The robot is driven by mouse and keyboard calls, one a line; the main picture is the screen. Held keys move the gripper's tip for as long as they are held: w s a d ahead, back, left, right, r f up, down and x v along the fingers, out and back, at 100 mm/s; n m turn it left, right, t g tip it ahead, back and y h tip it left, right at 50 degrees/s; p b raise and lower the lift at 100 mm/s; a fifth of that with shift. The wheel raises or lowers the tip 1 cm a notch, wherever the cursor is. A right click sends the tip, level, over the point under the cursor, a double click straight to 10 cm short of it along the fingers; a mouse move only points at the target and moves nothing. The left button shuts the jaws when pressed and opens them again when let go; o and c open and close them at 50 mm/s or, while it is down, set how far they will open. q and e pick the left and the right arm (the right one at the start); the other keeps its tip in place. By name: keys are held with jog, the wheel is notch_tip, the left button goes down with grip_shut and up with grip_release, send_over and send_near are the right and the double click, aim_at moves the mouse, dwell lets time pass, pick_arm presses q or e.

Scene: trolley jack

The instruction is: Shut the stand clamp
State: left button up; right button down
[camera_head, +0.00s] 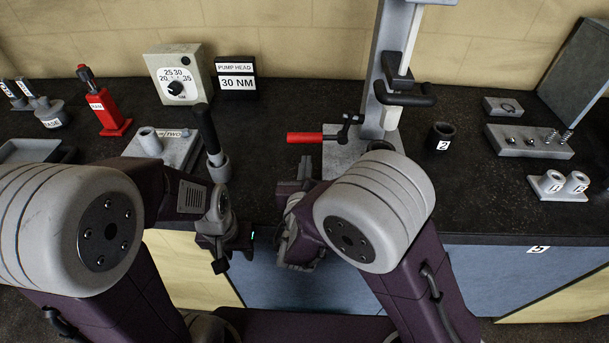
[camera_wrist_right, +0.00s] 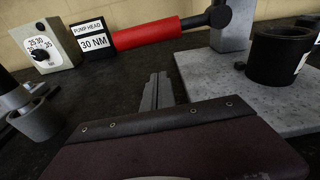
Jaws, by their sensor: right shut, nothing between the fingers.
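The stand (camera_head: 390,60) is a grey upright on a grey base plate (camera_head: 350,155). Its clamp has a red-handled lever (camera_head: 305,137) that juts out to the left, about level, from a black pivot (camera_head: 347,130). In the right wrist view the red lever (camera_wrist_right: 145,33) lies beyond the fingertips. My right gripper (camera_head: 305,168) is near the front edge of the bench, in front of the lever and apart from it. Its fingers (camera_wrist_right: 157,90) are shut and empty. My left gripper (camera_head: 220,262) hangs left of it at the bench front; its fingers are unclear.
A black-handled tool (camera_head: 206,130) stands left of the lever. The dial box (camera_head: 178,75) and 30 NM sign (camera_head: 237,78) stand behind.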

jog(key=shift+w+d+f, duration=0.1)
jog(key=shift+w, duration=0.95)
jog(key=r, duration=0.1)
jog(key=r+p, duration=0.1)
jog(key=r, duration=0.1)
jog(key=shift+s+a+p, duration=0.2)
jog(key=shift+s+p, duration=0.1)
jog(key=shift+s+r, duration=0.35)
jog(key=shift+r, duration=0.15)
jog(key=shift+w, duration=0.1)
jog(key=shift+f, duration=0.1)
